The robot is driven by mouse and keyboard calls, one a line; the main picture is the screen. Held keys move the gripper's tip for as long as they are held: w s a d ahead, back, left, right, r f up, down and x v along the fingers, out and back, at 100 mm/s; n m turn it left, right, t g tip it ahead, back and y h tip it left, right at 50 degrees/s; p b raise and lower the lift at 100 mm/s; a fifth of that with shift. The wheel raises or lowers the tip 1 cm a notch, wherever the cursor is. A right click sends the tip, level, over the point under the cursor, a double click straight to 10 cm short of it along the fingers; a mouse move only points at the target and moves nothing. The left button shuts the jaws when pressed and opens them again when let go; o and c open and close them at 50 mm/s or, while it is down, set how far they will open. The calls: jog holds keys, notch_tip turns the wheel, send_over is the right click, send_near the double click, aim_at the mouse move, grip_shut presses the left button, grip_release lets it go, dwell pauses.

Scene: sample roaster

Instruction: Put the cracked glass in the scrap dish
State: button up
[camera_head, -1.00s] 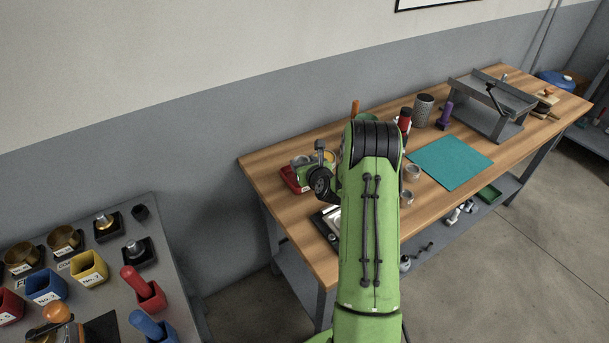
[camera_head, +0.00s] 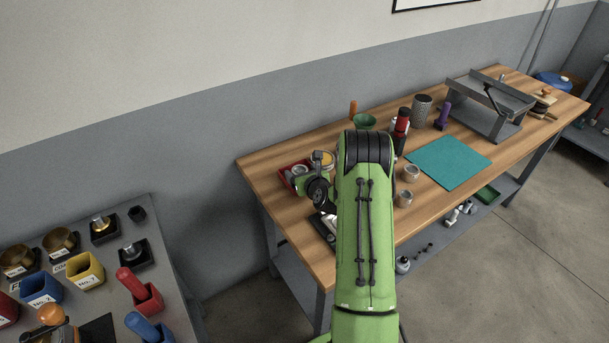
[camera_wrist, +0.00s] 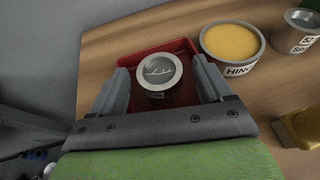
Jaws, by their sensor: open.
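The cracked glass (camera_wrist: 158,72) is a round, silver-rimmed piece with a pale crack mark on its grey face. In the wrist view it sits within the outline of the red dish (camera_wrist: 183,46), between my fingers. My gripper (camera_wrist: 161,64) is open, with one finger on each side of the glass; I cannot tell whether either touches it. In the head view the red dish (camera_head: 284,179) is at the wooden bench's left end, partly hidden by my wrist. My fingers are hard to make out there.
A tin of yellow contents (camera_wrist: 231,42) stands close right of the dish, with a smaller labelled tin (camera_wrist: 299,30) beyond. A yellow object (camera_wrist: 301,126) is at lower right. On the bench (camera_head: 262,169) are a teal mat (camera_head: 448,162) and a green funnel (camera_head: 364,122).

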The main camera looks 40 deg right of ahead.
jog(key=b+v, duration=0.1)
jog(key=v, duration=1)
jog(key=shift+s, duration=0.1)
jog(key=shift+s+a+r, duration=0.1)
jog(key=shift+s+r, duration=0.1)
jog(key=shift+s, duration=0.05)
jog(key=s+a+r+n+g+y, duration=0.1)
jog(key=a+r+n+g+y, duration=0.3)
jog(key=a+n, duration=0.65)
jog(key=s+a+r+n+t+y, duration=0.1)
jog(key=s+a+r+n+y, duration=0.1)
jog(key=a+r+n, duration=0.65)
jog(key=s+a+r+n+g+h, duration=0.1)
jog(key=s+a+r+n+g, duration=0.1)
jog(key=s+n, duration=0.8)
jog(key=s+a+r+n+g+h, duration=0.1)
jog(key=s+a+r+n+g, duration=0.1)
jog(key=s+n, duration=0.8)
jog(key=shift+s+a+r+h, duration=0.2)
jog(key=shift+s+a+h, duration=0.1)
jog(key=shift+s, duration=0.4)
